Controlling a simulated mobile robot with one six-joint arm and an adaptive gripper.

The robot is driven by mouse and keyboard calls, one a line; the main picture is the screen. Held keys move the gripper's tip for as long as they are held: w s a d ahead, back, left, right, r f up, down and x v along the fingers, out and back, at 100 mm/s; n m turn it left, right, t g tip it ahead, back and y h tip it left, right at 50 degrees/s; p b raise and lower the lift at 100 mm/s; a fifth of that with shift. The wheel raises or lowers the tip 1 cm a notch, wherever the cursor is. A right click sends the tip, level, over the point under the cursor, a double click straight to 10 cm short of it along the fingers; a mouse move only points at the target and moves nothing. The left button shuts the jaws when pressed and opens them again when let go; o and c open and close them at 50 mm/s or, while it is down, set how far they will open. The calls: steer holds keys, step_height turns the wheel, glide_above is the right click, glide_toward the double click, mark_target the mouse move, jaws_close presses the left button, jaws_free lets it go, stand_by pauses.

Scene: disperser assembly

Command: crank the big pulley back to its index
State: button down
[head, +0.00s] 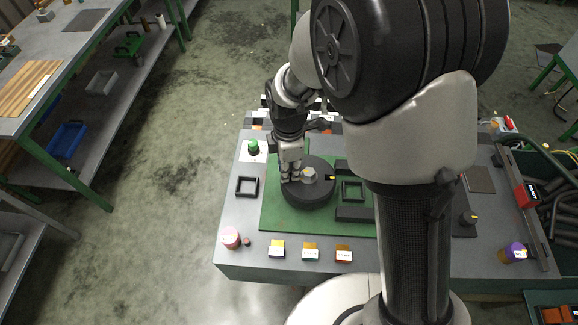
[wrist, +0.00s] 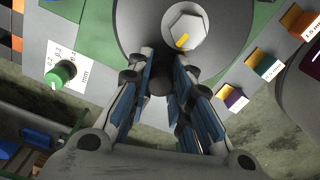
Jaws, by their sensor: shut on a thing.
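The big pulley (head: 308,194) is a dark round disc lying flat on the green mat (head: 275,222). A light grey hex hub (head: 309,173) stands at its middle; the wrist view shows this hub (wrist: 186,27) with a yellow mark on its face. Another yellow mark (head: 330,178) shows at the disc's right side. My gripper (head: 290,176) is at the left part of the disc, pointing down. In the wrist view, my gripper (wrist: 163,76) is shut on the dark crank knob (wrist: 160,82) near the disc's rim. The knob is partly hidden by the fingers.
A green dial knob (head: 253,147) stands on a white scale plate at left. A black square frame (head: 246,187) lies below it. Colored blocks (head: 311,252) line the front edge, beside a red-pink cylinder (head: 231,238). Black blocks (head: 355,213) stand close right of the pulley.

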steer(key=c, duration=1.4)
jaws_free()
step_height(320, 180, up, 12)
steer(key=shift+r, duration=0.1)
steer(key=s+d+r+m+t+b, duration=0.2)
steer(key=s+d+r+m, duration=0.5)
steer(key=d+m, duration=0.25)
steer(key=s+d+m+t+b, duration=0.1)
steer(key=s+d+m, duration=0.1)
steer(key=s+m, duration=0.1)
steer(key=s+d+f+m, duration=0.1)
steer(key=s+d+m, duration=0.2)
steer(key=s+m, duration=0.1)
steer(key=s+d+m+t+b, duration=0.1)
steer(key=s+d+m, duration=0.2)
steer(key=s+m, duration=0.1)
steer(key=shift+s+f+m+t+b, duration=0.15)
steer(key=shift+m+t+b, duration=0.15)
steer(key=shift+m+b, duration=0.05)
